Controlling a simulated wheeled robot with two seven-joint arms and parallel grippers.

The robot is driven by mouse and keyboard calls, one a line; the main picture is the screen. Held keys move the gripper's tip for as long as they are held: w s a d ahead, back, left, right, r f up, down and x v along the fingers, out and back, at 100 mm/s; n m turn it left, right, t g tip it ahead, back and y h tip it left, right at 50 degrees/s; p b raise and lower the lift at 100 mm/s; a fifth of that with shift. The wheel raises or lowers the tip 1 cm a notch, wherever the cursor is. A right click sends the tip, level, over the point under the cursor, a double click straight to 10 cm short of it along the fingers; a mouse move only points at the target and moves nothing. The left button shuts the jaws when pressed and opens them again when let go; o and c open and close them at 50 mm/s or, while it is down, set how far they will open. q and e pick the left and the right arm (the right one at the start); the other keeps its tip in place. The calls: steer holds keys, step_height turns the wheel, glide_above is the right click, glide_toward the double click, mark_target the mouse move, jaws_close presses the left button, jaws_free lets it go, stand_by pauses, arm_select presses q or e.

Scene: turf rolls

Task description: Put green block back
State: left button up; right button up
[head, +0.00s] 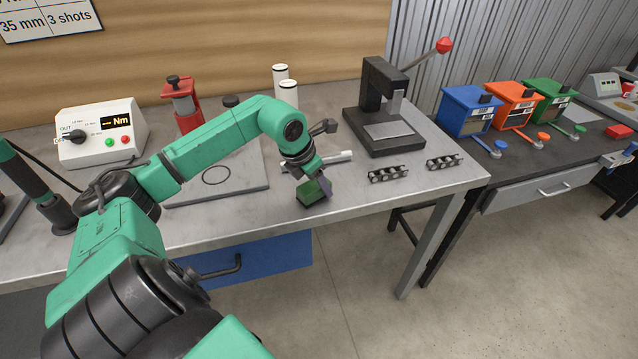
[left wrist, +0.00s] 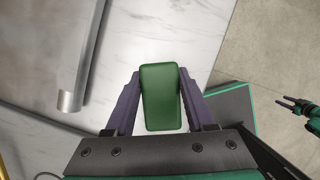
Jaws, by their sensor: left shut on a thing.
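The green block (head: 307,195) is at the end of my left arm, near the front edge of the grey bench. My left gripper (head: 318,188) is shut on it. In the left wrist view the block (left wrist: 160,92) sits between the two purple fingers (left wrist: 160,98), with its far end sticking out past them. I cannot tell whether its underside touches the bench top. My right gripper (left wrist: 288,103) shows small at the right edge of the left wrist view, over the floor. Its fingers are apart and empty. It is not in the head view.
A pale rod (head: 334,157) lies just behind my left gripper. A plate with a drawn ring (head: 216,176) lies to its left, and a black press (head: 388,115) stands to its right. Blue, orange and green boxes (head: 466,110) stand on the right bench.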

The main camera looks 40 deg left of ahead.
arm_select(q)
steer(key=shift+f, duration=0.35)
steer(key=o, duration=1.2)
